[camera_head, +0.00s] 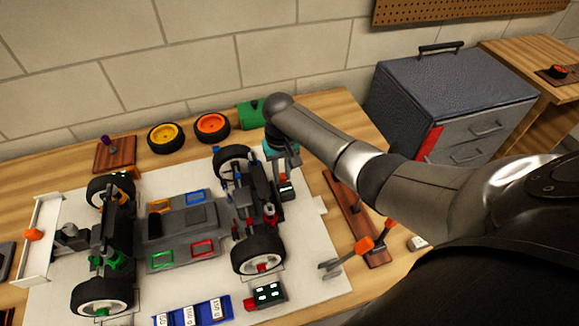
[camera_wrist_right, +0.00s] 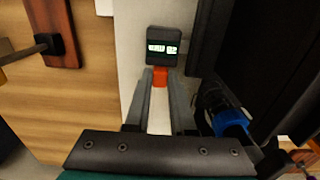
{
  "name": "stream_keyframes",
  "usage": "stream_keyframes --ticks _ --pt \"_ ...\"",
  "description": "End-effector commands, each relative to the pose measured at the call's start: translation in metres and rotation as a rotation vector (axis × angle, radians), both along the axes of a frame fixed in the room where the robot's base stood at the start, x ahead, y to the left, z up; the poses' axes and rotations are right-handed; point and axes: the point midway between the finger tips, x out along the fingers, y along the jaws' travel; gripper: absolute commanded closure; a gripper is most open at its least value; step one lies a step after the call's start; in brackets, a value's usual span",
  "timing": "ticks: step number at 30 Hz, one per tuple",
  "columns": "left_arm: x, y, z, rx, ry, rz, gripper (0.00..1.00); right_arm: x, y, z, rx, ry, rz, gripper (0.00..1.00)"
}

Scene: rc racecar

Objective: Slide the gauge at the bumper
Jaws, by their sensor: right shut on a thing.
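The gauge (camera_wrist_right: 163,45) is a small dark box with a lit green display and an orange-red tab (camera_wrist_right: 160,77). It sits on the white mat beside the car's front end. In the head view the gauge (camera_head: 287,190) shows just below my right gripper (camera_head: 284,166), partly hidden by it. My right gripper (camera_wrist_right: 160,80) is shut on the orange-red tab, with the display just beyond its fingertips. The racecar chassis (camera_head: 190,220) lies on the mat, its wheels on the left and right. The bumper itself is hard to make out. My left gripper is not in view.
A second display box (camera_head: 267,294) with a red tab stands below the front wheel, next to a blue tray (camera_head: 193,312). A wooden tool rack (camera_head: 350,215) lies right of the mat. Yellow (camera_head: 165,137) and orange (camera_head: 212,126) wheels lie behind. A grey cabinet (camera_head: 450,90) stands at right.

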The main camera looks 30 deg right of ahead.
Motion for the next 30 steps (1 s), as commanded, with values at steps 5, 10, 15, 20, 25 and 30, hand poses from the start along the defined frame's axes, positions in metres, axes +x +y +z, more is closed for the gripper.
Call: stream_keyframes --ticks 5,10,15,20,25,30 --pt "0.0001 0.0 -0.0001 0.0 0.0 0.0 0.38 0.0013 0.0054 0.0002 0.009 -0.003 0.003 1.0" --pt "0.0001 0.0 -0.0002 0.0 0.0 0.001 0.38 0.0015 0.0063 0.0001 0.011 -0.004 0.004 0.68" --pt "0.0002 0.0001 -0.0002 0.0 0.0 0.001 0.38 0.0015 0.006 0.0001 0.011 -0.005 0.004 0.49" --pt "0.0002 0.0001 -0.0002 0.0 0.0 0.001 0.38 0.0015 0.0067 0.0001 0.012 -0.005 0.004 0.47" --pt "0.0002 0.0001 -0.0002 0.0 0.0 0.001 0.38 0.0016 0.0074 0.0001 0.014 -0.005 0.005 0.47" --pt "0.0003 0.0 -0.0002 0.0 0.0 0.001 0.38 0.0017 0.0079 0.0002 0.015 -0.006 0.006 0.47"
